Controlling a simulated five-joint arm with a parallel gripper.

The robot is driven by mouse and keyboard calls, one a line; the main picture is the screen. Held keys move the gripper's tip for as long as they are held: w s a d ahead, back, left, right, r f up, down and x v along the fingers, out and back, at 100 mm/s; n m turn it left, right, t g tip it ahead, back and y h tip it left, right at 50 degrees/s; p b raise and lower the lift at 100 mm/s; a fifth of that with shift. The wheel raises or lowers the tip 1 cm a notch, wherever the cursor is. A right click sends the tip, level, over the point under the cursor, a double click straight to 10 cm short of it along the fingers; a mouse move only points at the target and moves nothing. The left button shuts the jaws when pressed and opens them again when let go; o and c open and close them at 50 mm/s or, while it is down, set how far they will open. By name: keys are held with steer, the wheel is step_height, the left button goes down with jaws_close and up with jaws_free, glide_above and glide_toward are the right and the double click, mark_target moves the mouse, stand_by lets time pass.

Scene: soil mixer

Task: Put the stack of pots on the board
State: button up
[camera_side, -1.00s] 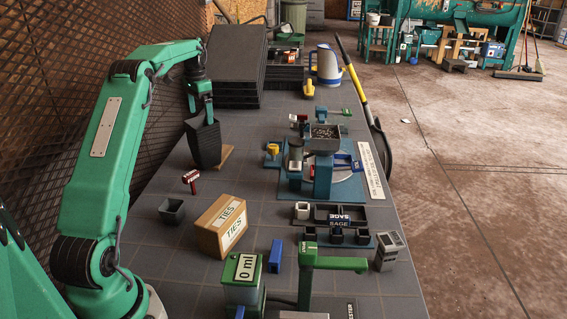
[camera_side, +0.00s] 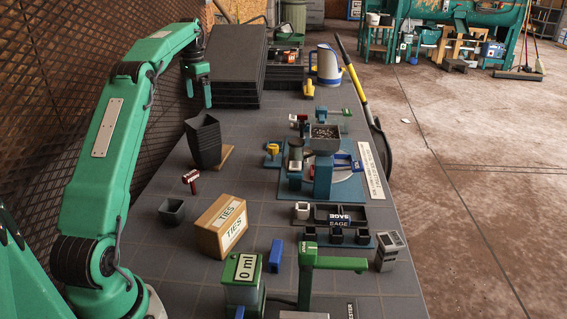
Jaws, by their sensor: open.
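The stack of black pots (camera_side: 204,144) stands on the bench at the left, leaning slightly, with its open rim on top. A small tan wooden board (camera_side: 227,156) shows at its lower right. The stack's base appears to be on or against this board; the pots hide most of it, so I cannot tell how fully it rests there. My gripper (camera_side: 199,97) is open and empty, above the stack and clear of its rim, with the fingers pointing down.
Stacked black trays (camera_side: 238,95) stand behind my gripper. A red-and-white label piece (camera_side: 191,178), a small single pot (camera_side: 172,211) and a TIES box (camera_side: 222,226) are in front. The blue mixer station (camera_side: 322,175) is to the right, with clear bench between.

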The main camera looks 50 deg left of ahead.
steer(key=s+d+r+t, duration=0.1)
steer(key=d+r, duration=0.2)
steer(key=d, duration=0.6)
steer(key=s+d+r+t+y, duration=0.1)
steer(key=d+r, duration=0.3)
steer(key=d, duration=0.4)
steer(key=s+d+r+t, duration=0.1)
steer(key=d+r, duration=0.2)
steer(key=d, duration=0.6)
steer(key=s+d+f+t, duration=0.1)
steer(key=s+d+f, duration=0.3)
steer(key=s+d, duration=0.4)
steer(key=s+d+f+t+h, duration=0.1)
steer(key=s+d+f, duration=0.4)
steer(key=s+d, duration=0.3)
steer(key=shift+s+d+f+t, duration=0.2)
steer(key=shift+s+t, duration=0.1)
steer(key=shift+s, duration=0.9)
